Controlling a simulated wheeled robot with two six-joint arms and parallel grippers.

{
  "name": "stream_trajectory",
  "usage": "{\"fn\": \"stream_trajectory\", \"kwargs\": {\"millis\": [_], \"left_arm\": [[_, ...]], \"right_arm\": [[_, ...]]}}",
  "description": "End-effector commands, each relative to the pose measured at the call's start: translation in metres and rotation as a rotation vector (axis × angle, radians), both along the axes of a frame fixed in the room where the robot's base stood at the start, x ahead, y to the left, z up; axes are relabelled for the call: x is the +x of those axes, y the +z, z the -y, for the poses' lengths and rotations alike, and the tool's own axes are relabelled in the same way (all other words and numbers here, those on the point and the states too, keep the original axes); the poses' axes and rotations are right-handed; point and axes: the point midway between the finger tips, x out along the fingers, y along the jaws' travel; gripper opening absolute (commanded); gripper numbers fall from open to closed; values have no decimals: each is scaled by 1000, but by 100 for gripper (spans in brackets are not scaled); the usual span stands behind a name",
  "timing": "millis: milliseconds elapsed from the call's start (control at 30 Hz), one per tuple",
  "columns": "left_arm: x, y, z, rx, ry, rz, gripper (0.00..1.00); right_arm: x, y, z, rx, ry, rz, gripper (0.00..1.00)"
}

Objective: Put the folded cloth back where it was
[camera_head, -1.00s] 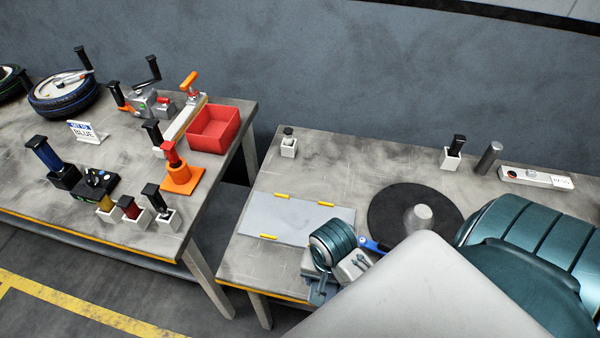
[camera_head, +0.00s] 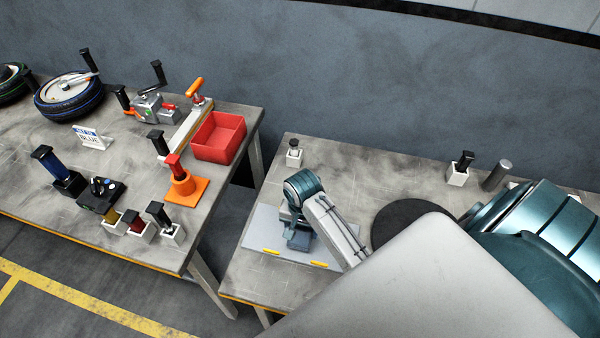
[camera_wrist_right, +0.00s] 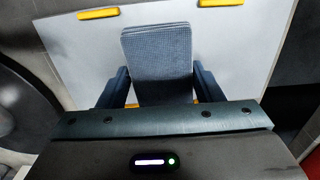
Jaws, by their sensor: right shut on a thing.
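The folded cloth (camera_wrist_right: 157,50) is blue and ribbed, a flat folded block. In the right wrist view it stands out between the two fingers of my right gripper (camera_wrist_right: 161,82), which is shut on it. In the head view my right gripper (camera_head: 298,240) is over the grey mat with yellow edge marks (camera_head: 262,236). The mat also fills much of the wrist view (camera_wrist_right: 75,55). In the head view the cloth is hard to tell from the gripper. I cannot tell whether the cloth touches the mat. My left gripper is not in view.
A black round disc (camera_head: 395,218) lies right of the mat. A white holder with a black-topped tool (camera_head: 294,157) stands behind it, and another (camera_head: 459,172) farther right. A red bin (camera_head: 218,140) is on the left table, across a gap.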

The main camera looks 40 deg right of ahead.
Motion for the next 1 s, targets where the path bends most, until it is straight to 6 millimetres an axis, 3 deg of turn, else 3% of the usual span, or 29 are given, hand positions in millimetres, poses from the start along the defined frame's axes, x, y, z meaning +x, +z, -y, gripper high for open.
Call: {"fn": "stream_trajectory", "kwargs": {"millis": [167,467,800,833,933,1000], "left_arm": [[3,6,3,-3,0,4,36],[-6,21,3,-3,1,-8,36],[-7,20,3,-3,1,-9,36],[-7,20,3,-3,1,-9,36],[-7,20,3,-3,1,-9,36],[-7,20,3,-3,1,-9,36]], "right_arm": [[12,-2,2,0,0,-1,38],[12,-35,2,0,1,-1,38],[12,-39,2,0,0,-1,38],[12,-40,2,0,0,-1,61],[12,-39,2,0,0,-1,81],[12,-39,2,0,0,-1,81]]}}
